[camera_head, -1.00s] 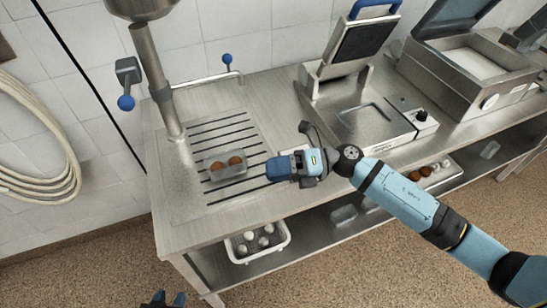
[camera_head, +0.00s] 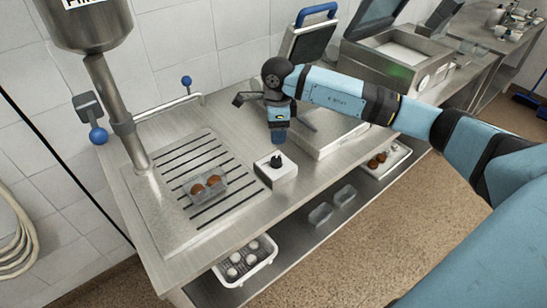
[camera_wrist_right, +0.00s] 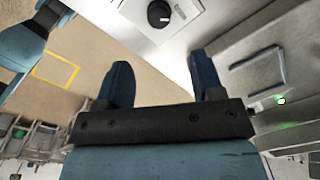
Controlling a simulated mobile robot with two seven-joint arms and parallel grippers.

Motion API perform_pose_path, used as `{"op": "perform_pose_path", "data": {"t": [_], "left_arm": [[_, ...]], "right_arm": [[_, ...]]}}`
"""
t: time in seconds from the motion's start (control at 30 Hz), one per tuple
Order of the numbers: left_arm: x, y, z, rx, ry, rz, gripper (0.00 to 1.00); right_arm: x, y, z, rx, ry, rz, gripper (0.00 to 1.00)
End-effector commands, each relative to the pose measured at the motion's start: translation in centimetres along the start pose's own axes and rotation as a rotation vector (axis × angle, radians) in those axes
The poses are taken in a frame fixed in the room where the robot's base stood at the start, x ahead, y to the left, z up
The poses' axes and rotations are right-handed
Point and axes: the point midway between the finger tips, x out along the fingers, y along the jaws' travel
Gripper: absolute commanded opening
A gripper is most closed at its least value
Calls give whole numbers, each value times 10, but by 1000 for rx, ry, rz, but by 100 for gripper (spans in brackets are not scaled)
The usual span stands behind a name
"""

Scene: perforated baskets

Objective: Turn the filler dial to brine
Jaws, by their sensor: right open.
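A white box with a black dial (camera_head: 277,162) sits on the steel bench, right of the slotted drain. The dial also shows in the right wrist view (camera_wrist_right: 158,14), at the top edge, on a pale plate. Its markings are too small to read. The steel filler (camera_head: 90,25) stands at the left with a partly cut-off label. My right gripper (camera_head: 279,138) points down above and just behind the dial, apart from it. In the wrist view its two blue fingers (camera_wrist_right: 164,82) are spread with nothing between them. My left gripper is out of view.
A clear tray with brown items (camera_head: 207,186) stands on the drain (camera_head: 196,155). A steel machine with a raised lid (camera_head: 308,38) is behind my right arm. A white basket (camera_head: 245,262) is on the shelf below. A blue-knobbed lever (camera_head: 97,135) is at the left.

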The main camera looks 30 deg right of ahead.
Motion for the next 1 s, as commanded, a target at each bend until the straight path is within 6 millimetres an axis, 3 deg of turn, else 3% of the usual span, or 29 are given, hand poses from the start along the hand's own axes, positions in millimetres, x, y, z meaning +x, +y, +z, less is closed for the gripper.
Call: {"op": "perform_pose_path", "data": {"t": [0.3,0.5,0.93,0.97,1.0], "left_arm": [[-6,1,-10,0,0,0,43],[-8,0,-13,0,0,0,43],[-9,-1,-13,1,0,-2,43],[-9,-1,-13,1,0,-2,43],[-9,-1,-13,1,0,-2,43]], "right_arm": [[68,1,1,1,-2,5,61],[97,1,1,0,-2,4,61],[109,1,2,0,-3,1,61],[109,1,2,0,-3,1,59],[109,1,2,0,-4,1,50]]}}
